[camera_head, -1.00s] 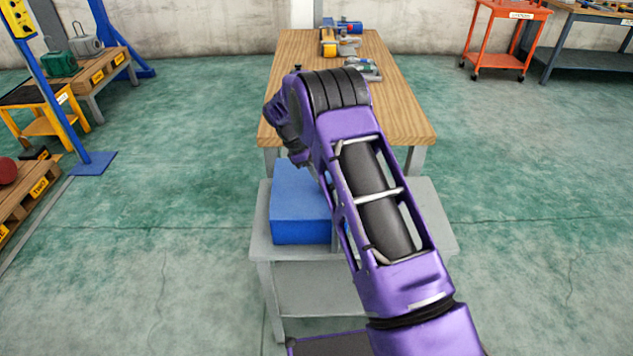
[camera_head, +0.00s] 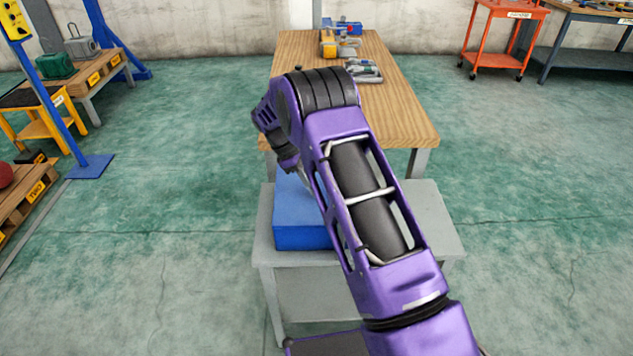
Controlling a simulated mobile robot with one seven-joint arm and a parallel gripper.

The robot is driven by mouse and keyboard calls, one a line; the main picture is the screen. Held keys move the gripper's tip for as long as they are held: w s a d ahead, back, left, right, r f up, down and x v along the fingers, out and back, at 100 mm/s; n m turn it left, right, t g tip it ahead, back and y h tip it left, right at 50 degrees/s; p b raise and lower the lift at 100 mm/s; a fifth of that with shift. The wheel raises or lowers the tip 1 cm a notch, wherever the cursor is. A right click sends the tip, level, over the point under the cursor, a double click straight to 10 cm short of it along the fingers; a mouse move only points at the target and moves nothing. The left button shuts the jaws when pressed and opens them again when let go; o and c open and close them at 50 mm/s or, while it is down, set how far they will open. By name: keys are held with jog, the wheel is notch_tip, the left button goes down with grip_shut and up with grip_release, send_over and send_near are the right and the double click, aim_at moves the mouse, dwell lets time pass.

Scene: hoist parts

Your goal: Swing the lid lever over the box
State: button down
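A blue box (camera_head: 300,228) stands on a grey table. My purple arm crosses in front of it and hides its right side and part of its top. No lid lever can be made out; it may be hidden behind my arm. The end of my arm bends down over the back of the box. My gripper's fingers are hidden behind the wrist and arm, so I cannot tell whether they touch anything.
The grey table (camera_head: 440,230) has bare room to the right of my arm. Behind it stands a wooden-topped workbench (camera_head: 400,110) with several tools at its far end. A blue post with a base plate (camera_head: 92,167) stands at the left. An orange cart (camera_head: 500,42) is at the back right.

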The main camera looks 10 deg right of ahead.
jog(key=v, duration=1)
jog(key=shift+a, duration=0.15)
